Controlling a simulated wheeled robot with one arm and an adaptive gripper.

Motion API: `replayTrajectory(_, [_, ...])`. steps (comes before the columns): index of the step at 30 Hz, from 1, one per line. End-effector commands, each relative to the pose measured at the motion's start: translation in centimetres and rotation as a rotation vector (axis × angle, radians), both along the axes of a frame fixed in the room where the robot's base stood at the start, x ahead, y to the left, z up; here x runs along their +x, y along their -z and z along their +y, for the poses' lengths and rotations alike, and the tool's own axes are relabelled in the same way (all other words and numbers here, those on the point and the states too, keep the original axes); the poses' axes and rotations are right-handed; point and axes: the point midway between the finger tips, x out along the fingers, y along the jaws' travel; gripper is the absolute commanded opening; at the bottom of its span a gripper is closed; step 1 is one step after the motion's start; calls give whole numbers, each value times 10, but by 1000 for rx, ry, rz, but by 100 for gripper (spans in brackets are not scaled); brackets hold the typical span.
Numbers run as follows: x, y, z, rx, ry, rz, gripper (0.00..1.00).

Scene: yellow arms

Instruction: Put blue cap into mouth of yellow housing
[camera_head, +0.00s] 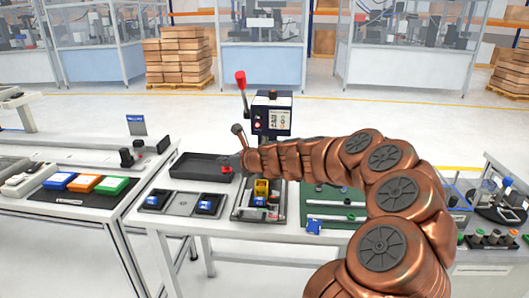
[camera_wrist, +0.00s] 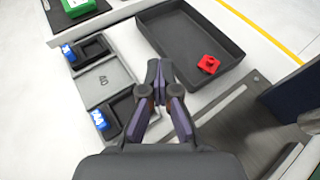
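The yellow housing (camera_head: 261,187) stands in a grey fixture (camera_head: 240,214) on the bench in the head view, with a blue part (camera_head: 260,201) just in front of it. I cannot tell whether that part is the blue cap. Small blue-and-white pieces sit at the two black pockets of a grey holder, one at the left pocket (camera_head: 152,200) and one at the right (camera_head: 207,205); both also show in the wrist view (camera_wrist: 98,119). My gripper (camera_wrist: 159,64) has its fingertips together, nothing visible between them, above the area between the holder and the black tray. The housing is outside the wrist view.
A black tray (camera_wrist: 180,53) holds a red part (camera_wrist: 208,64). A press with a red-knobbed lever (camera_head: 241,80) stands behind the fixture. A green board (camera_head: 330,217) with rods lies right of it, partly behind my arm. Coloured boxes lie on the left bench.

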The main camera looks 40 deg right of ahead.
Motion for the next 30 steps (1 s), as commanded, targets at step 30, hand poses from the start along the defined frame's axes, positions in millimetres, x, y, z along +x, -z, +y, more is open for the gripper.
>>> replayTrajectory(30, [-107,-43,-77,-16,-381,-13,0])
